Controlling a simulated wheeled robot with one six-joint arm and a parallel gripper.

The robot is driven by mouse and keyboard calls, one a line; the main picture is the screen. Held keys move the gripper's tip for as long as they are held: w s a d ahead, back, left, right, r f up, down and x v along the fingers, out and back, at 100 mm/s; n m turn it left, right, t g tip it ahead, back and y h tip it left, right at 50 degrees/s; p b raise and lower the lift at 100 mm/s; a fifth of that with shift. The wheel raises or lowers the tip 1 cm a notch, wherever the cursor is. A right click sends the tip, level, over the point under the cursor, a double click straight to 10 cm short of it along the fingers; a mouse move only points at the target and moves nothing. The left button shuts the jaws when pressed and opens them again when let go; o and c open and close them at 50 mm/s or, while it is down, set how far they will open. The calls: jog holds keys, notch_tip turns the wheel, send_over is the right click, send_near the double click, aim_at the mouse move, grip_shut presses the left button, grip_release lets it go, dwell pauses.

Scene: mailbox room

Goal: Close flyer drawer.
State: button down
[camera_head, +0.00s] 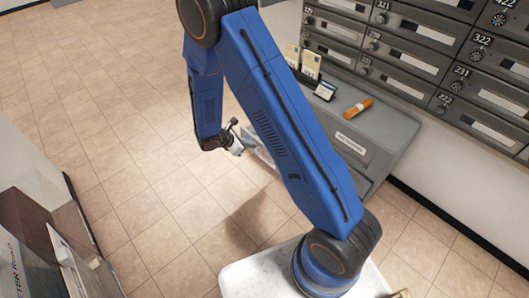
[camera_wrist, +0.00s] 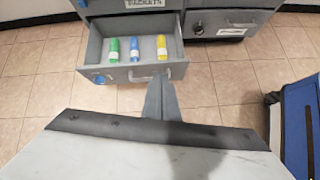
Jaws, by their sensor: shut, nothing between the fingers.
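An open grey drawer (camera_wrist: 98,50) extends from the cabinet in the wrist view. A green (camera_wrist: 114,49), a blue (camera_wrist: 135,48) and a yellow (camera_wrist: 162,47) cylinder lie in it. Its front panel (camera_wrist: 112,76) faces me, with a pale handle (camera_wrist: 145,76) on it. I cannot read a flyer label on it. My gripper (camera_wrist: 160,80) is shut and empty, its tips overlapping the drawer's front near the handle; I cannot tell if they touch it. In the head view my gripper (camera_head: 240,149) is beside the cabinet, and my arm hides much of the drawer.
The grey cabinet (camera_head: 392,128) stands against the mailbox wall (camera_head: 420,50), with an orange roll (camera_head: 358,107) on top. A closed drawer (camera_wrist: 228,24) is right of the open one. A "PACKETS" label (camera_wrist: 145,3) is above it. Tiled floor (camera_head: 110,120) is clear left of the cabinet.

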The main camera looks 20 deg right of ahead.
aim_at(264, 157)
notch_tip(264, 157, down, 7)
jog(key=a+n, duration=0.2)
jog(key=shift+t, duration=0.3)
jog(key=shift+w+d+r+x, duration=0.2)
jog(key=shift+d+r+x, duration=0.15)
jog(key=shift+x, duration=1.8)
jog(key=shift+w+d+r+x, duration=0.25)
jog(key=shift+r+x, duration=0.15)
jog(key=shift+x, duration=1.8)
jog(key=shift+w+d+r+x, duration=0.15)
jog(key=shift+d+r+x, duration=0.2)
jog(key=shift+x, duration=1.8)
jog(key=w+d, duration=0.3)
jog(key=d, duration=0.5)
jog(key=w+d, duration=0.3)
jog(key=d, duration=0.5)
jog(key=shift+s, duration=0.1)
